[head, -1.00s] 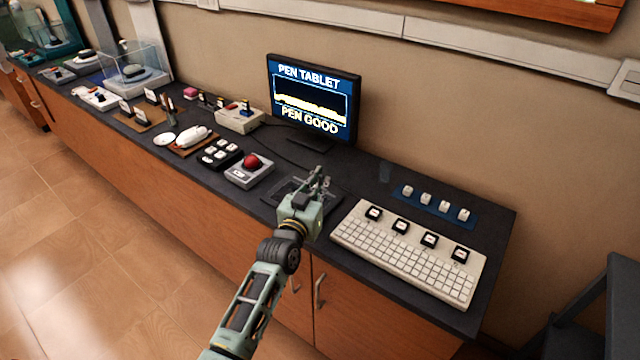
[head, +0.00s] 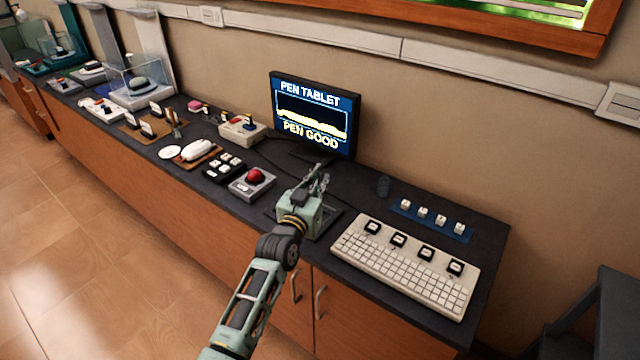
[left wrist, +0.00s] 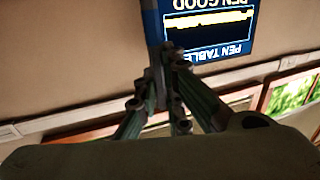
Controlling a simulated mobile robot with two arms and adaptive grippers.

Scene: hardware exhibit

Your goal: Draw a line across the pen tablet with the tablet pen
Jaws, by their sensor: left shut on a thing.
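My left gripper (head: 318,172) is over the pen tablet, its fingers pointing toward the monitor. The fingers also show in the left wrist view (left wrist: 168,75), closed together. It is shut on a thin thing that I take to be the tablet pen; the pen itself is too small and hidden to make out. The dark, flat pen tablet (head: 333,222) lies on the counter, mostly hidden behind the gripper. I cannot tell whether the pen tip touches it. The monitor (head: 316,112) behind reads "PEN TABLET" and "PEN GOOD" with a jagged yellow band. My right gripper is not in view.
A white keyboard (head: 405,265) lies right of the tablet, with a blue strip of keycaps (head: 433,220) behind it. A trackball with a red ball (head: 253,183) sits close on the left. More exhibits fill the counter farther left.

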